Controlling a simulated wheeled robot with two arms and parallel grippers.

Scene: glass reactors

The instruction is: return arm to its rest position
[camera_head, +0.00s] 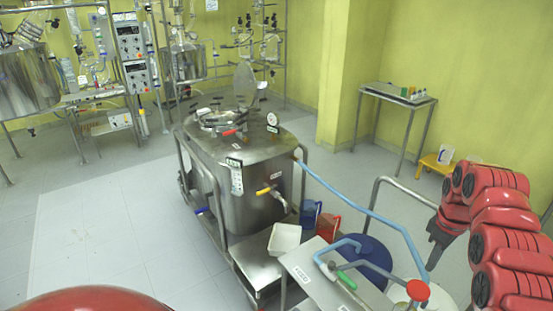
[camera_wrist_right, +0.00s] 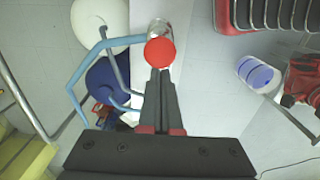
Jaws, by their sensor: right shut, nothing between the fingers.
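My right arm (camera_head: 495,220) is red and comes in from the right edge in the head view. The red cap (camera_head: 418,290) also shows near the bottom of the head view. My left gripper is not in view.
A steel reactor vessel (camera_head: 245,165) stands on a wheeled frame in the middle. A metal rail (camera_head: 405,187) stands near my right gripper. Grey floor (camera_head: 110,230) is clear on the left.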

